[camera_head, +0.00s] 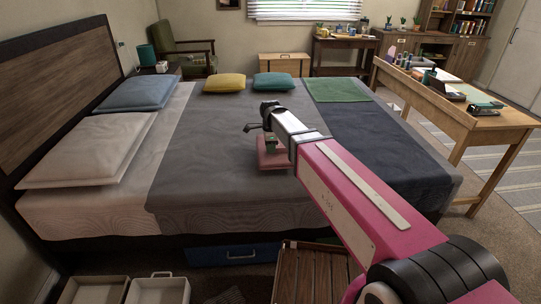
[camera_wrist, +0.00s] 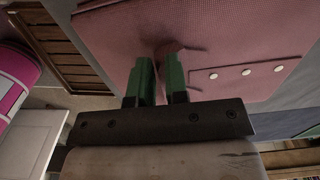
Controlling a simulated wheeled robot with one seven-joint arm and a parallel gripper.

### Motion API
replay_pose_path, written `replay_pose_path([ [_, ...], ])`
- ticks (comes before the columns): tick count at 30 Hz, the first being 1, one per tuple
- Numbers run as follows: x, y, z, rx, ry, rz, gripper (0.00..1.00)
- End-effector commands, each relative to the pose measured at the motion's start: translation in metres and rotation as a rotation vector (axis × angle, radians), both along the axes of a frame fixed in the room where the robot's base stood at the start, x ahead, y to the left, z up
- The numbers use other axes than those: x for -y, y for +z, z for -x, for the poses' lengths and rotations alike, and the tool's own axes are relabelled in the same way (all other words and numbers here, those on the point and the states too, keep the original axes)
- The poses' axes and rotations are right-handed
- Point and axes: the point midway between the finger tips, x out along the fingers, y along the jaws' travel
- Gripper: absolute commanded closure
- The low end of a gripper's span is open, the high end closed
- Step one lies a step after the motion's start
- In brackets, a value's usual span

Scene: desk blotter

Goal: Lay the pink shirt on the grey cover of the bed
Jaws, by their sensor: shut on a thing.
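The pink shirt (camera_head: 270,157) shows in the head view over the near part of the bed's grey cover (camera_head: 205,180). My gripper (camera_head: 271,141) is above it, and my arm partly hides it. In the wrist view my gripper's green fingers (camera_wrist: 160,78) are shut on a pinched fold of the pink shirt (camera_wrist: 235,35). The shirt looks flat and folded, with several white buttons near one edge. Whether its underside touches the cover cannot be told.
A white pillow (camera_head: 88,150), a blue pillow (camera_head: 138,93), and yellow (camera_head: 224,83) and teal (camera_head: 273,81) cushions lie on the bed. A green cloth (camera_head: 337,90) and a dark blanket (camera_head: 385,150) cover its right side. A slatted wooden bench (camera_head: 305,275) stands in front.

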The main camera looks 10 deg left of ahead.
Motion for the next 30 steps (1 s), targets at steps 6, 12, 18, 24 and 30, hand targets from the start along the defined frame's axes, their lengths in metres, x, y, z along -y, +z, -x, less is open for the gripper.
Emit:
replay_pose_path([
  [6, 0.0, -0.021, 0.0, -0.002, 0.0, 0.001, 1.0],
  [12, 0.0, -0.04, 0.0, -0.001, 0.0, 0.0, 1.0],
  [18, 0.0, -0.039, 0.0, 0.0, 0.0, 0.0, 1.0],
  [24, 0.0, -0.042, 0.0, 0.0, 0.0, 0.0, 0.66],
  [30, 0.0, -0.042, 0.0, 0.0, 0.0, 0.0, 0.6],
])
